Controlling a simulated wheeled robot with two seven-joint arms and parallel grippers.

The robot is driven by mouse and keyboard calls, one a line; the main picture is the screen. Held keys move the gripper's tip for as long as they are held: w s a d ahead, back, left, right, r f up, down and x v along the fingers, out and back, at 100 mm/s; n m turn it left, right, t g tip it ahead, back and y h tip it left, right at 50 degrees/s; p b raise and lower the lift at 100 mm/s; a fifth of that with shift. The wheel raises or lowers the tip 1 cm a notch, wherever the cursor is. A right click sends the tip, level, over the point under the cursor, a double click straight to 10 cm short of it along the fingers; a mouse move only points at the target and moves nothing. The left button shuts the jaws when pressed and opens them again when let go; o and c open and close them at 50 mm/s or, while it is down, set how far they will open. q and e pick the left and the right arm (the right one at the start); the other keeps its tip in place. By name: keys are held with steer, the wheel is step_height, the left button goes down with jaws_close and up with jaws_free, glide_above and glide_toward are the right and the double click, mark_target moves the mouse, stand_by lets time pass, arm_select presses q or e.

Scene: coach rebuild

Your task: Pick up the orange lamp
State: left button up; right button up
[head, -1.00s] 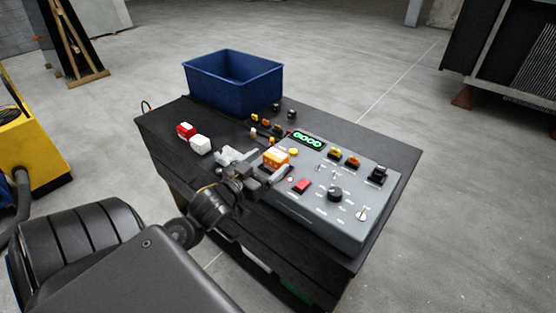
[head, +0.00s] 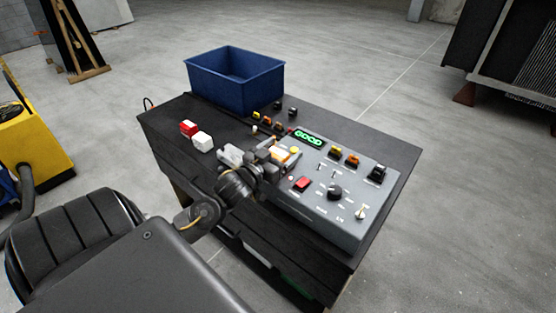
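The orange lamp (head: 280,153) is on the grey control panel (head: 322,205), near its left end. It is a small block with an orange face and a pale part, partly covered by my fingers. My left gripper (head: 279,155) is at the lamp, with its fingers beside it. Whether they press on the lamp is too small to tell, and the lamp's base is hidden. My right gripper is not in view.
The panel carries a green "GOOD" display (head: 309,139), a red button (head: 303,183), a black knob (head: 334,193) and several small lamps. A blue bin (head: 235,95) stands at the back of the black bench. Red and white blocks (head: 202,142) lie to the left.

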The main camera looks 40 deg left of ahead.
mark_target(281, 149)
arm_select(q)
steer(key=c, duration=1)
steer(key=shift+r, duration=0.1)
steer(key=shift+r, duration=0.25)
step_height(281, 149, up, 2)
steer(key=shift+r+b, duration=0.15)
steer(key=shift+b, duration=0.15)
steer(key=s+d+r+p, duration=0.3)
steer(key=s+r+p, duration=0.7)
steer(key=s+p, duration=0.2)
steer(key=shift+s+d, duration=0.15)
steer(key=shift+s, duration=0.6)
